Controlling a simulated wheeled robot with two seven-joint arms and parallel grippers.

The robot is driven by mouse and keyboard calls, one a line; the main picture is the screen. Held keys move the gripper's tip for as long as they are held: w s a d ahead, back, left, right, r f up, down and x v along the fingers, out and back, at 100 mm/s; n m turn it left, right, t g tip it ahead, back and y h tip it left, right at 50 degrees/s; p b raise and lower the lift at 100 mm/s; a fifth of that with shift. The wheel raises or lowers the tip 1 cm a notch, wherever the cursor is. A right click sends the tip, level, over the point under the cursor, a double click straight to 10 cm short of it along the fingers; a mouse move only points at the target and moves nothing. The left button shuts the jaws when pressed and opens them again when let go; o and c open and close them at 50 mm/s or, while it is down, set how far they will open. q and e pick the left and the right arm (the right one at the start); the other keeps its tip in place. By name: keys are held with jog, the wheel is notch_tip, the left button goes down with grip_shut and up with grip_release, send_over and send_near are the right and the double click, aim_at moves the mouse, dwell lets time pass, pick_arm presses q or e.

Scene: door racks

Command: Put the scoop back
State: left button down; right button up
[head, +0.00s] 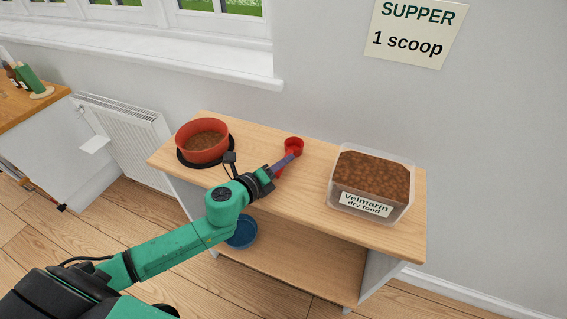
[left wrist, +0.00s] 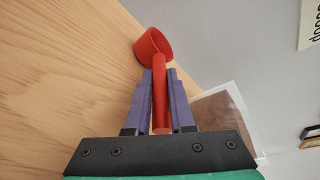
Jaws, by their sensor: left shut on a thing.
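The red scoop (head: 293,146) is near the back middle of the wooden shelf top. In the left wrist view the scoop (left wrist: 155,46) has its round cup beyond the fingertips and its handle between the fingers. My left gripper (head: 285,163) is shut on the scoop's handle; its purple fingers (left wrist: 160,95) lie along both sides. I cannot tell whether the cup touches the wood. A clear tub (head: 337,189) labelled "Velmarin dry food", filled with brown kibble, stands to the right of the scoop. My right gripper is not in view.
A red bowl (head: 203,152) with kibble stands on a dark round mat at the left of the top (head: 310,210). A blue bowl (head: 242,232) is on the lower shelf. A "SUPPER 1 scoop" sign (head: 415,32) hangs on the wall. Bare wood lies between the scoop and tub.

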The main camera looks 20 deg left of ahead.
pick_arm(q)
jog(key=c, duration=1.1)
grip_release()
jog(key=shift+f, duration=0.1)
jog(key=shift+c, duration=0.2)
jog(key=shift+o, duration=0.4)
jog(key=shift+r, duration=0.2)
jog(key=shift+s+a, duration=0.2)
jog(key=shift+s, duration=0.2)
jog(key=b+v, duration=0.1)
jog(key=v, duration=0.9)
jog(key=shift+s+d+b, duration=0.1)
jog(key=shift+s+b, duration=0.05)
jog(key=shift+b, duration=0.25)
jog(key=shift+s+r, duration=0.2)
jog(key=shift+s, duration=0.25)
